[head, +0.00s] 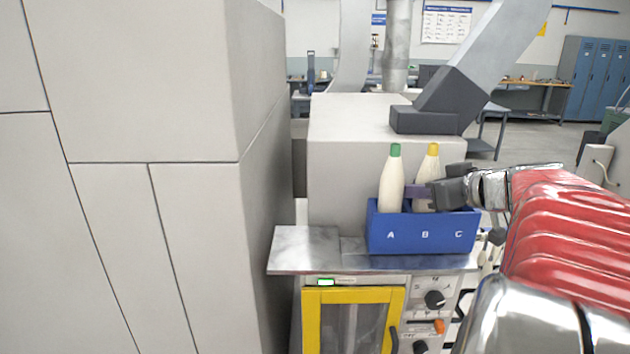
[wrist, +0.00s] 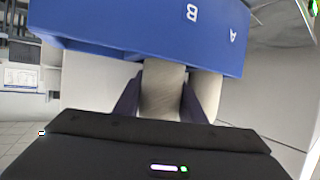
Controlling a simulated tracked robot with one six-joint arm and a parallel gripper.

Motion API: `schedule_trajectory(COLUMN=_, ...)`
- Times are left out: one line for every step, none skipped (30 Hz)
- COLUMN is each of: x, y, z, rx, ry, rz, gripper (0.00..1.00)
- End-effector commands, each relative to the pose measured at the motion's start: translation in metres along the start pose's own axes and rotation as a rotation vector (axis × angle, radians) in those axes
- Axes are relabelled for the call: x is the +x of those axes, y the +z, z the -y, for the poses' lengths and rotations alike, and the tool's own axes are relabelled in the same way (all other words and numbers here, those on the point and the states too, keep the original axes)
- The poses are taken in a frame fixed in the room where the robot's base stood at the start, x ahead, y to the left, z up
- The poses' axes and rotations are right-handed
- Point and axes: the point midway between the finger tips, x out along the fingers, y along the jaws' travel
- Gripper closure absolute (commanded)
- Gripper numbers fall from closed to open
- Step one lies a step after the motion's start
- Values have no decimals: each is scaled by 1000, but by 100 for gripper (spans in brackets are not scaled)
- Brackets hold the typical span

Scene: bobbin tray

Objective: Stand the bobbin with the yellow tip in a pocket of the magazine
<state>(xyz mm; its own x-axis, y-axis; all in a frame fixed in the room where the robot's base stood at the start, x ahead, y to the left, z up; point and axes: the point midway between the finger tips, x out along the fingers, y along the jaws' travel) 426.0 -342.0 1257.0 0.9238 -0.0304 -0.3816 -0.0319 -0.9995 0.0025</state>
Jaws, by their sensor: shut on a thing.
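The yellow-tipped bobbin (head: 432,163) is cream-white and upright at the blue magazine (head: 408,246), above the letter B. My gripper (head: 424,193) reaches in from the right and is shut on this bobbin. In the wrist view, its body (wrist: 163,92) sits between my two fingers, and its tip is out of sight. The bobbin's lower end is hidden by the magazine wall (wrist: 130,32), so I cannot tell how deep it sits. A green-tipped bobbin (head: 391,186) stands upright in the magazine above A, close beside it.
The magazine rests on a metal worktop (head: 305,250) over a cabinet with a yellow-framed door (head: 312,325). A large grey cabinet (head: 150,80) fills the left. A grey machine housing (head: 340,130) stands behind the magazine. No bobbin shows above C.

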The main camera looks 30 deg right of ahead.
Motion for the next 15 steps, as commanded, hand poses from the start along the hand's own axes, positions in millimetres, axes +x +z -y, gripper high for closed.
schedule_trajectory(x=0, y=0, z=0, rx=0, ry=0, rz=0, gripper=88)
schedule_trajectory(x=0, y=0, z=0, rx=0, ry=0, rz=0, gripper=88)
schedule_trajectory(x=0, y=0, z=0, rx=0, ry=0, rz=0, gripper=88)
schedule_trajectory(x=0, y=0, z=0, rx=0, ry=0, rz=0, gripper=88)
schedule_trajectory(x=0, y=0, z=0, rx=0, ry=0, rz=0, gripper=88)
schedule_trajectory(x=0, y=0, z=0, rx=0, ry=0, rz=0, gripper=88)
schedule_trajectory(x=0, y=0, z=0, rx=0, ry=0, rz=0, gripper=88)
schedule_trajectory(x=0, y=0, z=0, rx=0, ry=0, rz=0, gripper=88)
schedule_trajectory(x=0, y=0, z=0, rx=0, ry=0, rz=0, gripper=88)
schedule_trajectory(x=0, y=0, z=0, rx=0, ry=0, rz=0, gripper=88)
schedule_trajectory(x=0, y=0, z=0, rx=0, ry=0, rz=0, gripper=88)
schedule_trajectory(x=0, y=0, z=0, rx=0, ry=0, rz=0, gripper=62)
schedule_trajectory(x=0, y=0, z=0, rx=0, ry=0, rz=0, gripper=60)
schedule_trajectory(x=0, y=0, z=0, rx=0, ry=0, rz=0, gripper=58)
schedule_trajectory(x=0, y=0, z=0, rx=0, ry=0, rz=0, gripper=55)
